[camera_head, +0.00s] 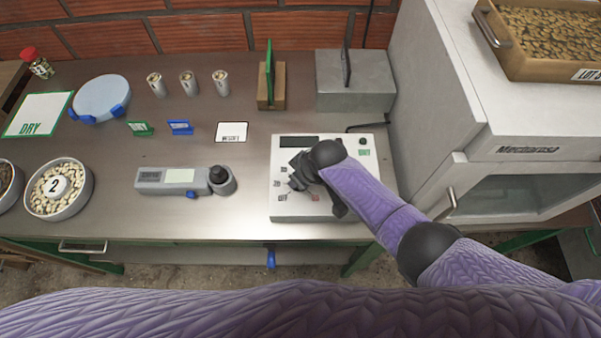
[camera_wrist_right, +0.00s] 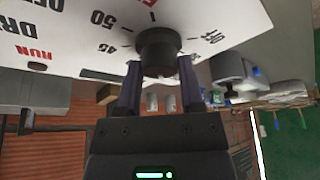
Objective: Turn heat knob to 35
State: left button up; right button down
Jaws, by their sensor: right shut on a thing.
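A white control box (camera_head: 365,190) stands on the steel counter, with a dark display along its top. My right gripper (camera_head: 298,182) reaches down over its face and hides the heat knob in the head view. In the right wrist view the round black knob (camera_wrist_right: 158,48) sits between the two fingers of my right gripper (camera_wrist_right: 160,68), which are shut on it. Printed marks around the knob include 45 and 50. I cannot make out a pointer on the knob. My left gripper is in neither view.
A grey handheld meter (camera_head: 180,180) lies left of the box. A white card (camera_head: 232,132), several small cups and a bowl of beans (camera_head: 80,205) stand further left. A grey block (camera_head: 370,95) is behind the box, and a white oven (camera_head: 530,170) stands at right.

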jog(key=shift+c, duration=1.1)
grip_release()
jog(key=shift+d+r, duration=0.1)
jog(key=shift+r, duration=0.2)
jog(key=p+v, duration=0.5)
jog(key=v, duration=0.4)
jog(key=shift+s+r, duration=0.1)
jog(key=shift+s, duration=0.05)
